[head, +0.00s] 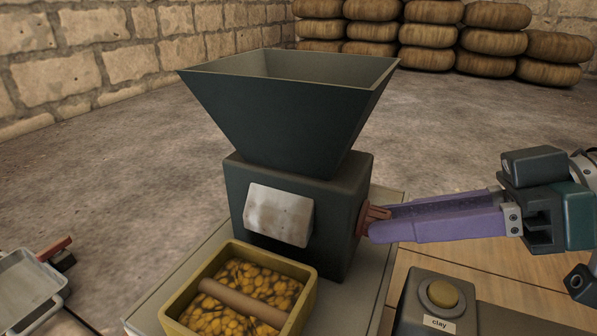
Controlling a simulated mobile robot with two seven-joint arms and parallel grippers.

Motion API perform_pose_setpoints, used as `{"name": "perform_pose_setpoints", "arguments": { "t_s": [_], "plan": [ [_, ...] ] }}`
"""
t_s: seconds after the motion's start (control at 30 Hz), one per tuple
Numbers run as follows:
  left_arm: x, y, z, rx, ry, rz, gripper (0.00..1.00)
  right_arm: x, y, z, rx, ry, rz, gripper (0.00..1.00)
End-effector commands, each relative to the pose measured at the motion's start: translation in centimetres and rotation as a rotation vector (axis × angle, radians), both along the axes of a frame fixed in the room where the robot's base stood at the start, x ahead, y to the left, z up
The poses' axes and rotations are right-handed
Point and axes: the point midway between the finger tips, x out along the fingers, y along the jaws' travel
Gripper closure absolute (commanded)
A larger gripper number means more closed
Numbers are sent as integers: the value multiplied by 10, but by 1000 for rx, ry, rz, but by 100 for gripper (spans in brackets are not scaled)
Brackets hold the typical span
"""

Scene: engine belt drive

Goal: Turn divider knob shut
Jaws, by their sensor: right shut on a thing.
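The divider knob (363,221) is a small reddish-brown part on the right side of the dark machine body (345,193). My right gripper (378,221) reaches in from the right with long purple fingers. Its fingertips are shut on the knob, and the fingers partly cover it. How far the knob is turned cannot be told. A wide dark hopper (280,110) sits on top of the body, and a pale worn plate (279,215) is on its front. My left gripper is not in view.
A yellow box (168,314) with yellow-brown pieces and a brown roller stands before the machine. A button box labelled "clay" (437,303) is at the lower right. A grey tray (22,285) is at far left. Stacked sacks (430,35) are at the back wall.

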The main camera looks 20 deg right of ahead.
Motion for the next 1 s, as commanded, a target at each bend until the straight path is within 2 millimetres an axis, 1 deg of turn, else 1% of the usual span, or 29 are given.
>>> {"name": "perform_pose_setpoints", "arguments": {
  "t_s": [0.17, 0.37, 0.6, 0.7, 0.8, 1.0],
  "plan": [
    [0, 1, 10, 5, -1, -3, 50, 0, 0, 3, -24, -20, -2, 100],
    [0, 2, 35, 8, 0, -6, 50, -1, 1, 7, -101, -85, -4, 100],
    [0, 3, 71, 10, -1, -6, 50, -3, 3, 8, -256, -216, -6, 100],
    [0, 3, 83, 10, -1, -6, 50, -3, 3, 6, -330, -278, -6, 100],
    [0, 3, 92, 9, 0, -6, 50, -4, 4, 5, -402, -340, -7, 100],
    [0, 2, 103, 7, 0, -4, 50, -5, 5, 1, -547, -463, -6, 100]
  ]
}}
